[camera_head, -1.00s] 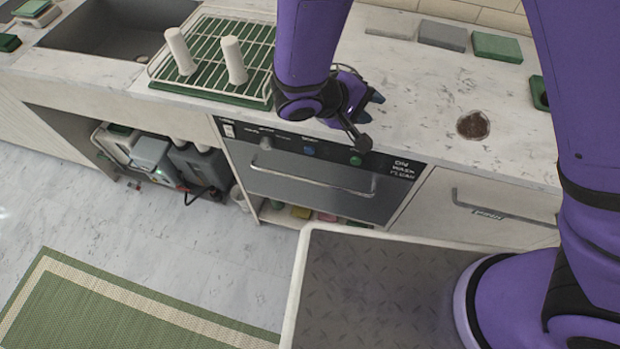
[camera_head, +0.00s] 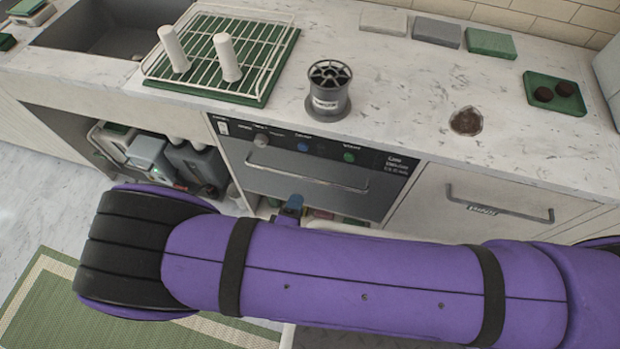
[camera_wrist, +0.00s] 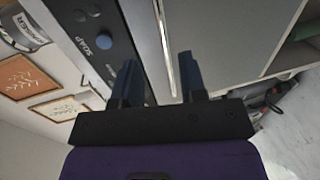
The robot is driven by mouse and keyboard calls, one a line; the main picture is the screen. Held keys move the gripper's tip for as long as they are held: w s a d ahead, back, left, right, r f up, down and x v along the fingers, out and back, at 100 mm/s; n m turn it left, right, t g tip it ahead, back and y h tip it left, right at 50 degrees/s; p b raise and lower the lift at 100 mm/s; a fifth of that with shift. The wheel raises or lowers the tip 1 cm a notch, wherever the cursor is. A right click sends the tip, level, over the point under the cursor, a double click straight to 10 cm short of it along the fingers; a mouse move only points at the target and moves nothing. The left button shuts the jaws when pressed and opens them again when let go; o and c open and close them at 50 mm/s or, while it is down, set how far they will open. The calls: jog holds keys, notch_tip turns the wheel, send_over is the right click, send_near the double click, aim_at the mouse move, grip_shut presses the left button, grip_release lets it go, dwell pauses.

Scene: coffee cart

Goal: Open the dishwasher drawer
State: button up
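The dishwasher drawer (camera_head: 345,203) has a grey front under a black control panel and looks shut in the head view. Its long bar handle (camera_head: 308,178) runs across the front. In the wrist view the handle (camera_wrist: 162,45) is a pale bar running lengthwise in the picture. My gripper (camera_wrist: 158,65) is open, with one dark blue finger on each side of the bar in the picture. I cannot tell whether the fingertips reach around it. In the head view only a bit of my gripper (camera_head: 293,205) shows, just below the handle, and my arm hides the rest.
A dark grey round container (camera_head: 327,100) stands on the counter above the dishwasher. A wire rack on a green mat (camera_head: 262,98) holds two white cylinders. Another drawer (camera_head: 480,195) is to the right. An open bay with canisters (camera_head: 150,155) is to the left.

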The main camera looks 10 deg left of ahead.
aim_at(306, 177)
jog(key=x, duration=1)
jog(key=shift+w+f, duration=0.2)
jog(key=shift+w, duration=0.05)
grip_shut()
